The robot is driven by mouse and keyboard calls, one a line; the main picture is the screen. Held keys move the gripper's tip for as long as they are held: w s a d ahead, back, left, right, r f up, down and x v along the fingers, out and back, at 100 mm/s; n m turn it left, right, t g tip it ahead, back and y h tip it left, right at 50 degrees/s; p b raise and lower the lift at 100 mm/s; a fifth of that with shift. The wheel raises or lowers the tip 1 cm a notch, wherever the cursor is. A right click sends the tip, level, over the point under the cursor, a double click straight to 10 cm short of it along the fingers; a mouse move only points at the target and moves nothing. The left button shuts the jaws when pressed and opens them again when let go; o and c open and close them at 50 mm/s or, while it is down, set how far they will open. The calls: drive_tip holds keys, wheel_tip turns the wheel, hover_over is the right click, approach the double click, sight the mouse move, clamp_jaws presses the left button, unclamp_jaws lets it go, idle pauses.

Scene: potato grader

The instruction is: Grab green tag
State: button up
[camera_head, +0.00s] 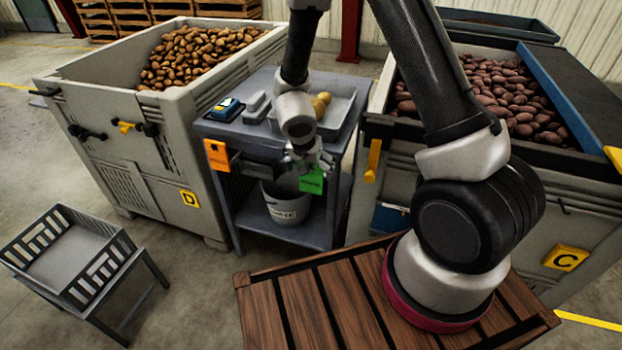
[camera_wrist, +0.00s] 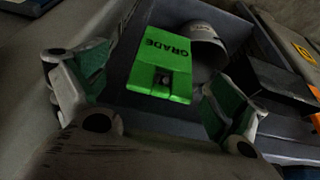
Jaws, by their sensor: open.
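The green tag (camera_head: 312,180) hangs at the front right of the grey cart, just below its top. In the wrist view the tag (camera_wrist: 163,62) lies between and beyond the fingers, with the word GRADE on it and a small dark clip or hole near one end. My gripper (camera_wrist: 155,100) is open and empty, with green pads on its fingers. In the head view my gripper (camera_head: 308,162) is right by the tag and hides part of the cart's front edge. I cannot tell whether a finger touches the tag.
The cart (camera_head: 250,137) carries a tray (camera_head: 338,108) with potatoes, a blue device (camera_head: 226,109) and an orange tag (camera_head: 217,155). A white bucket (camera_head: 287,208) stands on its lower shelf. Potato bins D (camera_head: 188,198) and C (camera_head: 566,259) flank the cart.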

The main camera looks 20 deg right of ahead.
sight(310, 177)
drive_tip(key=x, duration=0.5)
drive_tip(key=shift+w+a+f, duration=0.1)
drive_tip(key=shift+a+f, duration=0.1)
drive_tip(key=shift+a, duration=0.15)
drive_tip(key=c, duration=1.1)
